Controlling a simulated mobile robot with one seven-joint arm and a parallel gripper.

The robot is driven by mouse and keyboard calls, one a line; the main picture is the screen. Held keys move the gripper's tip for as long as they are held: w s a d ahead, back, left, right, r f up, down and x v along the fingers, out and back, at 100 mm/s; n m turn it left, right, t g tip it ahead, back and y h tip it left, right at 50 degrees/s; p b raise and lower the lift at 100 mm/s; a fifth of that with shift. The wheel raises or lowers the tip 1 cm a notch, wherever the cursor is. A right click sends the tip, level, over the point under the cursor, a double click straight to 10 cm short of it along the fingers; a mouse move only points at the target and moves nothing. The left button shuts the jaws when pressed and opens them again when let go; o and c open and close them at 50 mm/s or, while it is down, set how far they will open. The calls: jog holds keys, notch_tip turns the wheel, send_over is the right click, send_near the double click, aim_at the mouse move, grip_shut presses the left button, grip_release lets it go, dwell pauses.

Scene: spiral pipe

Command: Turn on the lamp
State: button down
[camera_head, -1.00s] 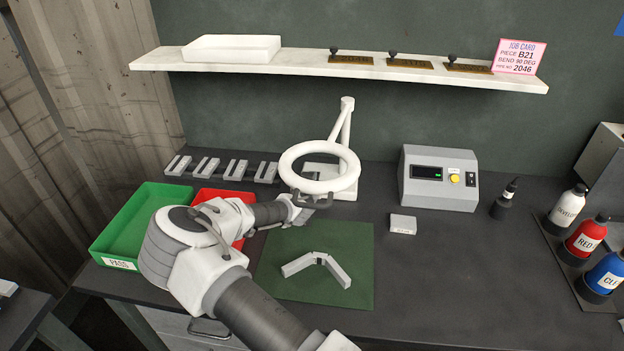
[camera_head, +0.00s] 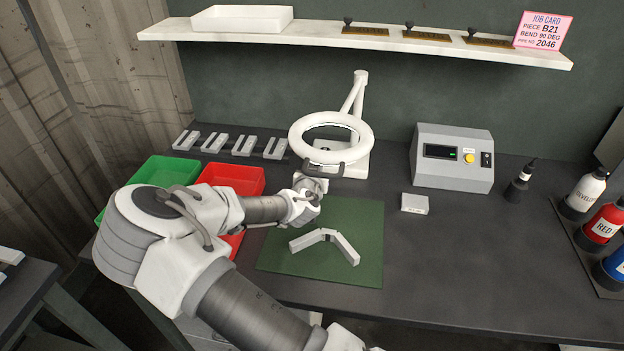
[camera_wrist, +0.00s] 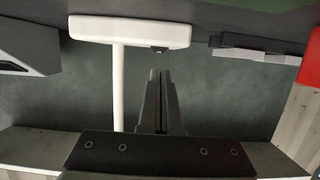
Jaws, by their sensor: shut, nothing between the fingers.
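The white ring lamp (camera_head: 330,115) stands at the back of the bench, its ring held over its white base (camera_head: 358,162) by a jointed arm. In the wrist view the base (camera_wrist: 128,27) is a white slab at the top, with the lamp's post (camera_wrist: 118,85) running from it. A small dark part (camera_wrist: 160,50), possibly a switch, sits at the slab's edge. My gripper (camera_head: 324,166) is at the ring's front edge and base in the head view. Its closed, empty fingers (camera_wrist: 161,72) point toward the dark part; contact cannot be told.
A grey control box (camera_head: 452,160) and small block (camera_head: 414,203) stand to the right. A shelf (camera_head: 350,38) hangs above.

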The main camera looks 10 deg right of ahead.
jog(key=v, duration=1)
jog(key=shift+s, duration=0.15)
